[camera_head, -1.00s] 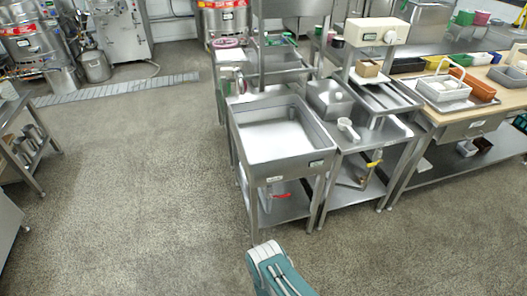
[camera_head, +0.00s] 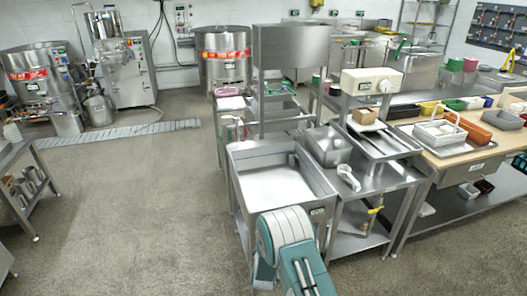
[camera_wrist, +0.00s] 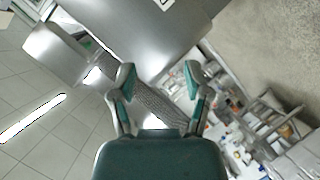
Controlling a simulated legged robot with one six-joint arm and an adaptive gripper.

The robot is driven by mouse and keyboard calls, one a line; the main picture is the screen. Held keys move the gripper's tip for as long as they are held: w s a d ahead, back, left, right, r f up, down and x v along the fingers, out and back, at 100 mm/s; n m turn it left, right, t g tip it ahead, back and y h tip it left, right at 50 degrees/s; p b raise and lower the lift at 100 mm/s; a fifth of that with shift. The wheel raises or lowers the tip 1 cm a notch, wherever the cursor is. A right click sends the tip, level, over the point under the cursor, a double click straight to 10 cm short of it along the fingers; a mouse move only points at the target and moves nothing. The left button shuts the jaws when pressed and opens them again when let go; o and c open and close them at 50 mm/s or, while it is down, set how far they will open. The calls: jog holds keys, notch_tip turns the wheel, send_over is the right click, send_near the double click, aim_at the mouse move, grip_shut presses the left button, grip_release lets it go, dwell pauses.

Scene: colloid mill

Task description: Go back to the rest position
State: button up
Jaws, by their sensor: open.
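My gripper (camera_wrist: 160,85) shows in the wrist view with its two grey and teal fingers spread apart. Nothing is between them. Beyond the fingers are large grey metal surfaces (camera_wrist: 150,30), seen at a tilt. In the head view my teal and white arm rises at the bottom centre, in front of the steel sink table (camera_head: 240,200). My gripper itself does not show in the head view.
A steel stand with a white device (camera_head: 371,81) and a metal scoop (camera_head: 348,177) is right of the sink. A wooden-topped bench (camera_head: 455,155) with trays is further right. Steel tanks (camera_head: 224,55) and a mill machine (camera_head: 120,65) stand at the back. The floor at left centre is clear.

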jog(key=s+d+r+m+g+y, duration=0.1)
jog(key=s+d+r+m, duration=0.1)
jog(key=r, duration=1)
jog(key=s+d+r+m+g+y, duration=0.1)
jog(key=d+r+m+g, duration=0.1)
jog(key=r, duration=1)
jog(key=s+d+r+m+g, duration=0.2)
jog(key=s+d+r, duration=0.2)
jog(key=s+r, duration=0.85)
jog(key=s+d+r+m+g, duration=0.1)
jog(key=s+d+m, duration=0.1)
jog(key=s, duration=1)
jog(key=s+d+r+m+g+h, duration=0.1)
jog(key=s+d, duration=0.3)
jog(key=s, duration=0.8)
jog(key=shift+s+d+r+m+g+h, duration=0.2)
jog(key=shift+d+r+m+g+h, duration=0.15)
jog(key=shift+r+m+g, duration=0.25)
jog(key=shift+r, duration=0.1)
